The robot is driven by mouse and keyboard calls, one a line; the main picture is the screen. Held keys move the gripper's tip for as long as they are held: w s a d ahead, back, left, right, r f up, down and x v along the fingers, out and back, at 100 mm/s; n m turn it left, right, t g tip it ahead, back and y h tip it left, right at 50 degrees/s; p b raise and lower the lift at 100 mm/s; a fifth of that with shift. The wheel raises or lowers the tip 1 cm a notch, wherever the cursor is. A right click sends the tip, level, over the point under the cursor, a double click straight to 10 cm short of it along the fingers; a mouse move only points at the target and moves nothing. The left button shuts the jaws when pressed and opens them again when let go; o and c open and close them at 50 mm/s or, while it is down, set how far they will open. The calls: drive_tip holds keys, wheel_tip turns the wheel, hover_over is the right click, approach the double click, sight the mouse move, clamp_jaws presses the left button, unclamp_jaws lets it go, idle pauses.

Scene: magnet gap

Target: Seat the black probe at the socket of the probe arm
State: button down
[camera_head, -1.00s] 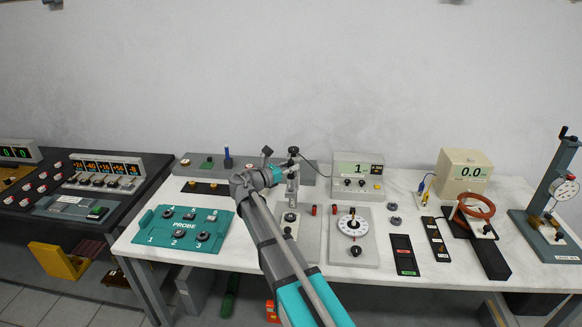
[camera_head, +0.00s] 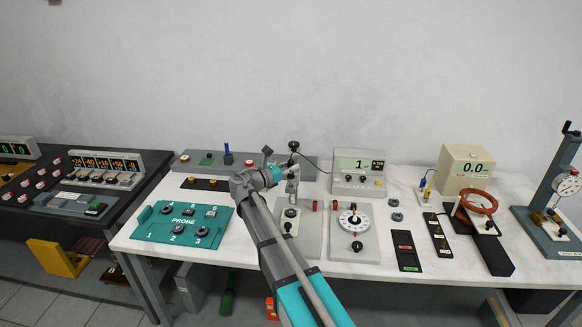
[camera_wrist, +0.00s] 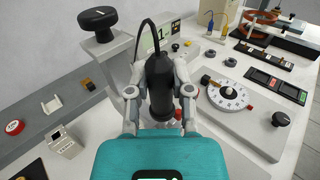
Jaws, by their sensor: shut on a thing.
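The black probe (camera_wrist: 160,85) stands roughly upright between the fingers of my gripper (camera_wrist: 160,105) in the wrist view, with a dark cable looping from its top. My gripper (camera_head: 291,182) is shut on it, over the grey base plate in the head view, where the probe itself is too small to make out. The probe arm, a grey bar under a black knob (camera_wrist: 97,18), reaches toward the probe from the left. The knob also shows in the head view (camera_head: 294,146). The arm's socket is hidden behind the probe and fingers, so I cannot tell whether they touch.
A meter box (camera_head: 358,172) stands behind on the right. A white dial panel (camera_head: 354,222) is right of my gripper. A teal numbered probe tray (camera_head: 152,229) lies left. A red coil (camera_head: 477,202) and a gauge stand (camera_head: 553,199) are further right.

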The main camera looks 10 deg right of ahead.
sight(290, 176)
drive_tip(key=shift+f+b, duration=1.7)
drive_tip(key=shift+f, duration=0.1)
drive_tip(key=shift+c, duration=2.2)
unclamp_jaws()
drive_tip(key=v, duration=1.2)
drive_tip(key=shift+d, duration=0.1)
